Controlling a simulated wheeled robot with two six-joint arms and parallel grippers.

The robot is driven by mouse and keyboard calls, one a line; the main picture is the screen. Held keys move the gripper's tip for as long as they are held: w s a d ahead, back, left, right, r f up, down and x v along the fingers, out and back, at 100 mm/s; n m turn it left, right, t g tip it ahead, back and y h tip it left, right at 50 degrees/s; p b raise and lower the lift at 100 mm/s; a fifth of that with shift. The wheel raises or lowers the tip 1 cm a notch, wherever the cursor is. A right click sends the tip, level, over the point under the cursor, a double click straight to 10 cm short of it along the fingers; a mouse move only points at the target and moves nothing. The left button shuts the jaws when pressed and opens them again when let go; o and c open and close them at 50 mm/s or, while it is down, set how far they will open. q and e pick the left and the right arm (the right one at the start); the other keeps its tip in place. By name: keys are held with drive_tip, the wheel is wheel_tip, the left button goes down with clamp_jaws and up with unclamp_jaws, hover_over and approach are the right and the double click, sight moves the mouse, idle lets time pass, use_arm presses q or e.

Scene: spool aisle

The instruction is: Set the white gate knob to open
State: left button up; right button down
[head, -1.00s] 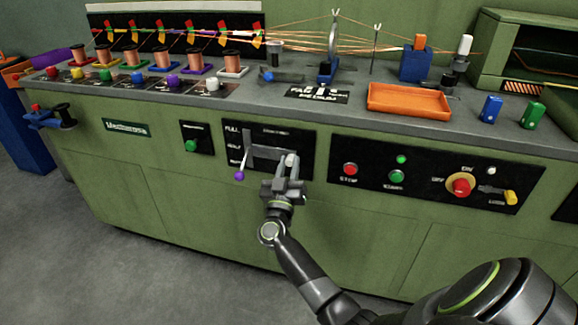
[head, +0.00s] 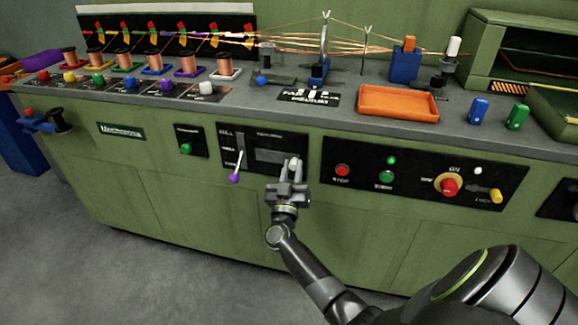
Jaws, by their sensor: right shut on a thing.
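A white knob (head: 205,88) stands at the right end of the row of coloured knobs on the bench, on a dark label plate. Its marking is too small to read. My right gripper (head: 292,170) is in front of the dark lever panel (head: 226,140) on the bench's front face, well below and right of that knob. It is shut on a small pale piece (head: 294,162) between its fingertips; I cannot tell what the piece is. My left gripper is not in view.
A lever with a purple ball (head: 234,178) sticks out left of my right gripper. The stop-start panel (head: 340,197) is to its right. Copper spools (head: 222,64) stand behind the knobs. An orange tray (head: 398,103) is on the bench. The floor at left is clear.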

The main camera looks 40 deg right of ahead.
drive_tip(key=c, duration=1.2)
unclamp_jaws()
drive_tip(key=v, duration=1.7)
drive_tip(key=shift+s+f, duration=0.15)
drive_tip(key=shift+a, duration=0.1)
